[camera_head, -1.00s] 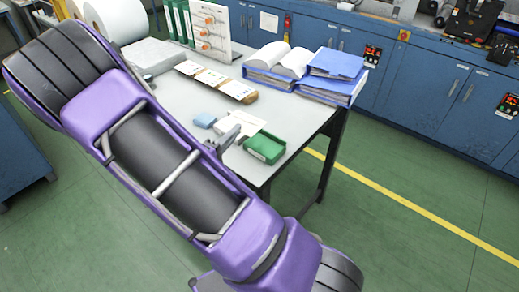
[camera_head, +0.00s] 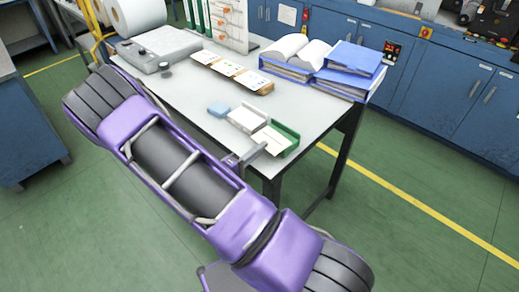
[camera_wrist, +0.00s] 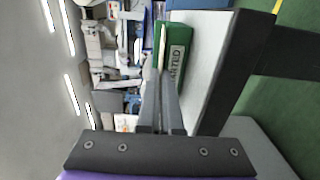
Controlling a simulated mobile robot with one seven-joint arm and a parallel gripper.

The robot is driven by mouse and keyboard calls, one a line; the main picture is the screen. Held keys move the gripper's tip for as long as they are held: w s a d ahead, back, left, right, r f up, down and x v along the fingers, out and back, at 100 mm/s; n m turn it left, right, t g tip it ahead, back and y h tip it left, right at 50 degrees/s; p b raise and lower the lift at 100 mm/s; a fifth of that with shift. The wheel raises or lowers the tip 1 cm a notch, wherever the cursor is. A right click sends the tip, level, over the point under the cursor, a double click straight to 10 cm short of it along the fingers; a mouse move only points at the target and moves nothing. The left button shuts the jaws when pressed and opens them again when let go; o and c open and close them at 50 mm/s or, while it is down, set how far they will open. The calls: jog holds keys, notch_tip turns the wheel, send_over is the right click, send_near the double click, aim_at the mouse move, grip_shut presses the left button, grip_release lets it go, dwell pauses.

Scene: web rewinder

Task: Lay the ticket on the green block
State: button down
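The ticket (camera_head: 267,140) is a pale flat card over the left part of the green block (camera_head: 289,133) near the table's front edge. In the wrist view the ticket (camera_wrist: 162,45) shows nearly edge-on at my fingertips, close against the green block (camera_wrist: 179,50), which bears partly hidden white lettering. I cannot tell whether the ticket touches the block. My gripper (camera_head: 252,154) is at the ticket's near left edge. In the wrist view my gripper (camera_wrist: 160,78) has its fingers closed together on the ticket's near end.
A cream block (camera_head: 247,118) and a small blue block (camera_head: 218,109) stand just left of the green block. Blue binders (camera_head: 345,68) lie at the table's back right, and a board with cards (camera_head: 231,72) lies behind. The table (camera_head: 193,108) is clear at the middle left.

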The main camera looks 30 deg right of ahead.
jog(key=shift+f, duration=0.2)
jog(key=c, duration=1.1)
grip_release()
jog(key=shift+r, duration=0.1)
